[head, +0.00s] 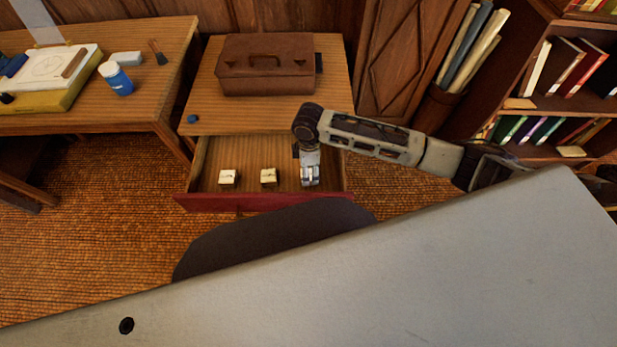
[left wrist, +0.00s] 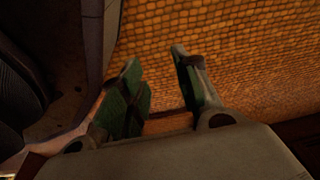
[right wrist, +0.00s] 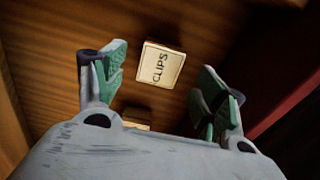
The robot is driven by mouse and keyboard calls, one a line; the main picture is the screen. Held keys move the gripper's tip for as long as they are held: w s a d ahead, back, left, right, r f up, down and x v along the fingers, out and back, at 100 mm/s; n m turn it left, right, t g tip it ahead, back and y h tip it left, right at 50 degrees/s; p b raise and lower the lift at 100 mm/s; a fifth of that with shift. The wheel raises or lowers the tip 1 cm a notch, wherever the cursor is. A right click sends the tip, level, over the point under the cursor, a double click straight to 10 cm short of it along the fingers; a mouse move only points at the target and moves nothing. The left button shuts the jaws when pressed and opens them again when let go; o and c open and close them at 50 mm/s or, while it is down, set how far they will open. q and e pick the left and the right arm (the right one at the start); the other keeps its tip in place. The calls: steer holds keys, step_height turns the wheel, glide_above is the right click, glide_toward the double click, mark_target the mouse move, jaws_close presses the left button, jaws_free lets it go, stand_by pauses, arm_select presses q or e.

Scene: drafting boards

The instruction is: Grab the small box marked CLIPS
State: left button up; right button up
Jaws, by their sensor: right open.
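The small cream box marked CLIPS (right wrist: 160,65) lies flat on the wooden drawer floor in the right wrist view. My right gripper (right wrist: 163,85) is open and empty, its fingers apart on either side of the box in that view and not closed on it. In the head view the right gripper (head: 310,178) hangs over the right part of the open drawer (head: 200,203); the box's lettering cannot be read there, and the gripper may hide it. My left gripper (left wrist: 160,75) is open and empty, above the woven floor, outside the head view.
Two small cream boxes, left (head: 228,178) and middle (head: 268,178), lie in the drawer left of the gripper. Part of another box (right wrist: 138,126) shows behind the right gripper's palm. The drawer's red front stands close. A brown case (head: 265,75) sits on the cabinet top.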

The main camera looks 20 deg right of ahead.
arm_select(q)
steer(key=shift+s+d, duration=0.1)
steer(key=shift+d, duration=0.1)
steer(key=shift+s+a+f, duration=0.15)
steer(key=shift+s, duration=0.05)
arm_select(e)
steer(key=shift+f, duration=0.15)
steer(key=shift+f, duration=0.55)
steer(key=shift+f+b, duration=0.3)
steer(key=shift+f, duration=0.5)
arm_select(q)
steer(key=shift+w+d+r+b, duration=0.2)
steer(key=shift+w+d+r, duration=0.15)
steer(key=shift+w+r, duration=0.3)
steer(key=shift+w+d+r+b, duration=0.15)
steer(key=shift+w+d+r, duration=0.2)
steer(key=shift+w+r, duration=0.25)
arm_select(e)
steer(key=shift+f, duration=1.1)
arm_select(q)
steer(key=shift+r, duration=0.1)
arm_select(e)
steer(key=shift+c, duration=0.2)
